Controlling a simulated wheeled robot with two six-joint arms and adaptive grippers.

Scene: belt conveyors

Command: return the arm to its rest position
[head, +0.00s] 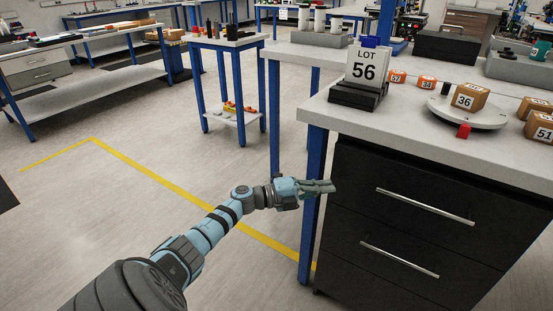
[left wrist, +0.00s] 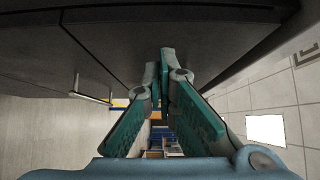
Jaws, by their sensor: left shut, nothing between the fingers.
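My left arm reaches in from the lower left of the head view. Its gripper (head: 318,187) is shut and empty, beside the left front edge of the black drawer cabinet (head: 385,228) and a blue table leg. In the left wrist view the gripper fingers (left wrist: 162,85) come together at the tips with nothing between them. A dark surface fills the top of that view, close to the fingers. I cannot tell whether the gripper touches the cabinet or the leg. My right gripper is not in view.
The grey worktop (head: 330,112) above the cabinet carries a LOT 56 sign (head: 363,68), numbered boxes and a round plate (head: 440,112). The blue leg (head: 312,215) stands close to the gripper. A small blue-legged table (head: 228,42) is farther back. The floor at left is open.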

